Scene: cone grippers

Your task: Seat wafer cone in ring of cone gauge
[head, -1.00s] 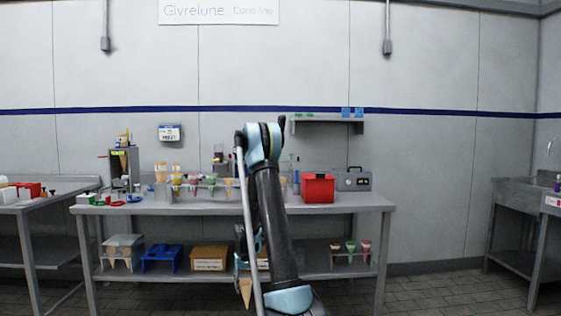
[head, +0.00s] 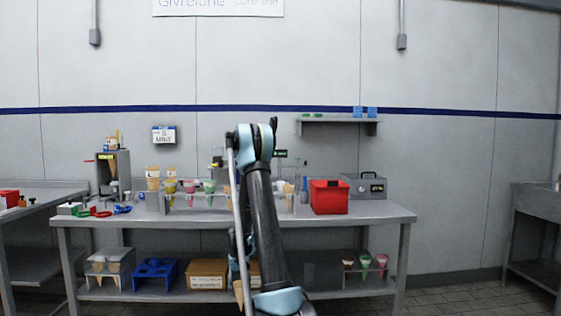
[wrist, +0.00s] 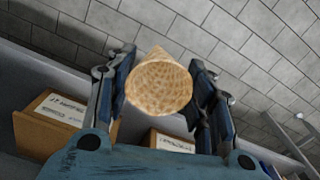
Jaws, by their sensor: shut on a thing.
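My gripper (wrist: 161,72) is shut on a wafer cone (wrist: 158,86), one finger on each side of it. In the wrist view the cone's wide end faces the camera. In the head view the cone (head: 238,291) hangs low in front of the bench, tip down, partly hidden by my arm. I cannot surely tell the cone gauge or its ring. A grey upright stand (head: 108,172) with a yellow label and a cone-shaped piece is at the bench's left. A red ring-like piece (head: 99,213) lies in front of it.
The steel bench (head: 330,217) carries a rack of filled cones (head: 190,190), a red box (head: 329,198) and a grey case (head: 367,187). Its lower shelf holds a blue rack (head: 155,272) and cardboard boxes (head: 207,273). A sink (head: 537,203) stands right.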

